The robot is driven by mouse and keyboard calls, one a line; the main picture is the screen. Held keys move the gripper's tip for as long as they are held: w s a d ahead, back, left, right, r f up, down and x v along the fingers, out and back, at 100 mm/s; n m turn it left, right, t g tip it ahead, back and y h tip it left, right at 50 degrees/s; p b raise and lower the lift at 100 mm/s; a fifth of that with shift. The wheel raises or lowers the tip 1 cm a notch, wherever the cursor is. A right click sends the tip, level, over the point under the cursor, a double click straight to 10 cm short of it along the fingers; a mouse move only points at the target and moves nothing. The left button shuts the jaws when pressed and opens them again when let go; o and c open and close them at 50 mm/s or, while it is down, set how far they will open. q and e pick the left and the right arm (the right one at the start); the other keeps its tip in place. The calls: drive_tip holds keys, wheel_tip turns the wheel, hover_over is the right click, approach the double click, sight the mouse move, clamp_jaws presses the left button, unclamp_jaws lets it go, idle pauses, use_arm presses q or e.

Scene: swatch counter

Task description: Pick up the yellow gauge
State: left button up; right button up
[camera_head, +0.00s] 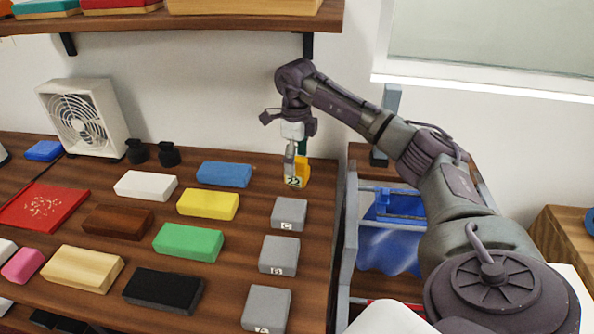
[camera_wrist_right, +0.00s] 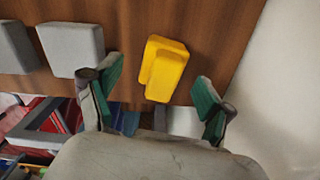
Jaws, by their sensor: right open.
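The yellow gauge (camera_head: 303,172) stands near the far right of the wooden counter, behind the grey blocks. It has a stepped shape in the right wrist view (camera_wrist_right: 168,62), where it shows between the two finger pads. My right gripper (camera_head: 297,152) is open above and around the gauge, with green pads on its fingers (camera_wrist_right: 158,84). In the head view the gripper partly covers the gauge, and I cannot tell whether a finger touches it. My left gripper is in neither view.
Grey lettered blocks (camera_head: 278,256) line the counter's right side. A yellow block (camera_head: 208,204), a blue block (camera_head: 224,174) and a green block (camera_head: 188,242) lie left of them. A white fan (camera_head: 83,117) stands at the back. A shelf (camera_head: 250,20) hangs above.

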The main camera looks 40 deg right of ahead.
sight(297, 170)
wheel_tip(297, 170, down, 5)
drive_tip(key=shift+w+d+f, duration=0.1)
drive_tip(key=shift+d+f, duration=0.05)
drive_tip(key=shift+c, duration=0.3)
drive_tip(key=c, duration=1.4)
drive_tip(key=shift+r, duration=0.65)
wheel_tip(297, 170, up, 2)
drive_tip(key=shift+w+r, duration=0.1)
drive_tip(key=shift+r, duration=0.15)
drive_tip(key=s+d+r+b, duration=0.1)
drive_tip(key=s+r, duration=0.6)
drive_tip(key=s, duration=0.4)
drive_tip(key=shift+s+d+r+b, duration=0.15)
drive_tip(key=shift+s+d+b, duration=0.15)
drive_tip(key=shift+s+d, duration=0.1)
